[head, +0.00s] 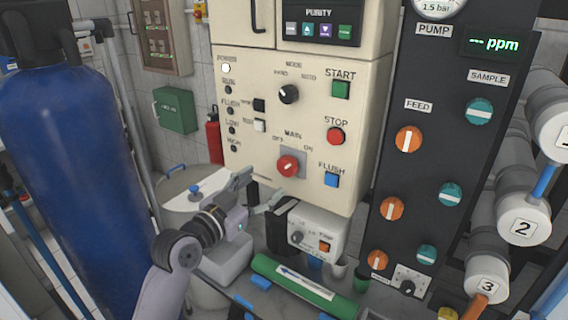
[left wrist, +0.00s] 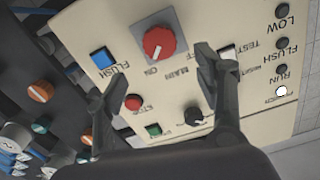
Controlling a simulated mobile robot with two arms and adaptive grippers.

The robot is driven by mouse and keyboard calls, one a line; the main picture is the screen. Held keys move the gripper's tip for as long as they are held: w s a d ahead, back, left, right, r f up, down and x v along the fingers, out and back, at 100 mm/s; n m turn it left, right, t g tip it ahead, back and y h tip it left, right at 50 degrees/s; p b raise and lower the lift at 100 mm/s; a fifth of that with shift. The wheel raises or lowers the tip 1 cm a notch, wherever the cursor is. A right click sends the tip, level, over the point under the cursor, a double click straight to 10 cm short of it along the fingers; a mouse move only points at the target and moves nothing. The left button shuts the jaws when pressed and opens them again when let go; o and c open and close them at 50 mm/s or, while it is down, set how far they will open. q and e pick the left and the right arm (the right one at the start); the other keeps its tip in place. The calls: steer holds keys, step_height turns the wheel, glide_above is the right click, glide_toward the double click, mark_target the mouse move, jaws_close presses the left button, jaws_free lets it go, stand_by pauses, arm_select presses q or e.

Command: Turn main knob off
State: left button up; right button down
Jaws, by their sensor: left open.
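The red main knob (head: 288,166) sits on a grey plate low on the cream control panel (head: 262,150), with OFF at its upper left and ON at its upper right. In the left wrist view, which is upside down, the knob (left wrist: 160,43) shows a white mark pointing toward ON. My left gripper (head: 264,190) is open and empty, just left of and below the knob in the head view. In the left wrist view its fingers (left wrist: 160,72) are spread to either side below the knob, apart from it. My right gripper is not in view.
The red STOP button (head: 335,136), green START button (head: 340,89), blue FLUSH button (head: 331,180) and black mode knob (head: 288,94) are near the main knob. A small white dosing box (head: 316,232) stands below the panel. A large blue tank (head: 62,170) stands left.

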mark_target(285, 167)
arm_select(q)
steer(key=p+x, duration=0.1)
steer(key=x, duration=0.5)
steer(key=shift+r, duration=0.15)
steer(key=x, duration=0.3)
steer(key=shift+p, duration=0.3)
steer(key=shift+w, duration=0.15)
steer(key=shift+d, duration=0.1)
steer(key=c, duration=1.2)
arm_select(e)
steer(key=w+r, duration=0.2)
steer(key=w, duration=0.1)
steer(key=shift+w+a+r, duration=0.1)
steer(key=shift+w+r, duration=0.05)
